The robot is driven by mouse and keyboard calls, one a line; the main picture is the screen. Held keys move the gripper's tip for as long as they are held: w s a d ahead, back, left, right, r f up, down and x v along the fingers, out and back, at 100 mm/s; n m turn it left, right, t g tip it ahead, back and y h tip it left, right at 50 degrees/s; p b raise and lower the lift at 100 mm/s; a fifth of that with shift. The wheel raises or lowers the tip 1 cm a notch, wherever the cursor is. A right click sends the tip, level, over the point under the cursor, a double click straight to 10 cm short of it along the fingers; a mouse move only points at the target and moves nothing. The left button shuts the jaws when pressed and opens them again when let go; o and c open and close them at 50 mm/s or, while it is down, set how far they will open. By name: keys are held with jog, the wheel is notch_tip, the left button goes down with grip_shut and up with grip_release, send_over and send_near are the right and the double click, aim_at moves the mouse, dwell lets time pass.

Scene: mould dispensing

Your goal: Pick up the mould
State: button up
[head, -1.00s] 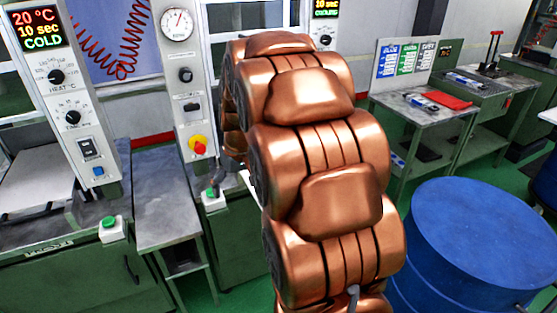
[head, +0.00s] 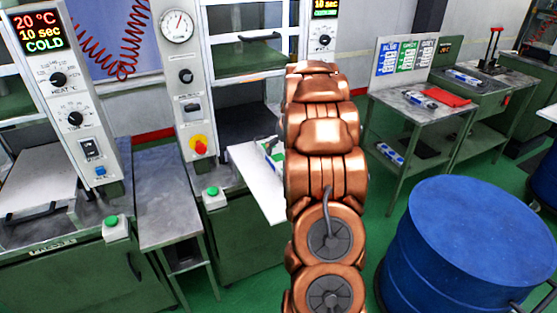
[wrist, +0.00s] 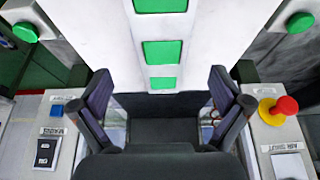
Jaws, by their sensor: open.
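A white board (wrist: 207,40) with several green rectangular patches runs down the middle of the wrist view. I cannot tell for certain whether it is the mould. My gripper (wrist: 160,85) is open, with one dark finger on each side of the board's near end and nothing visibly clamped. Whether the fingers touch the board is unclear. In the head view a white board (head: 256,180) with a green and white piece (head: 272,148) on it shows left of my copper arm, partly hidden by it.
Control panels with knobs (head: 66,100) and a red stop button (head: 200,147) flank the work area. Green buttons (head: 211,192) sit on white boxes. A blue drum (head: 480,235) stands right. A side table (head: 412,107) with a red cloth (head: 448,99) is behind it.

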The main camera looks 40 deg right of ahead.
aim_at(279, 157)
jog(key=shift+w+p+x, duration=0.25)
jog(key=shift+p+x, duration=1.05)
jog(key=shift+x, duration=1.7)
jog(key=shift+r, duration=0.1)
jog(key=c, duration=1.9)
jog(key=shift+o, duration=0.2)
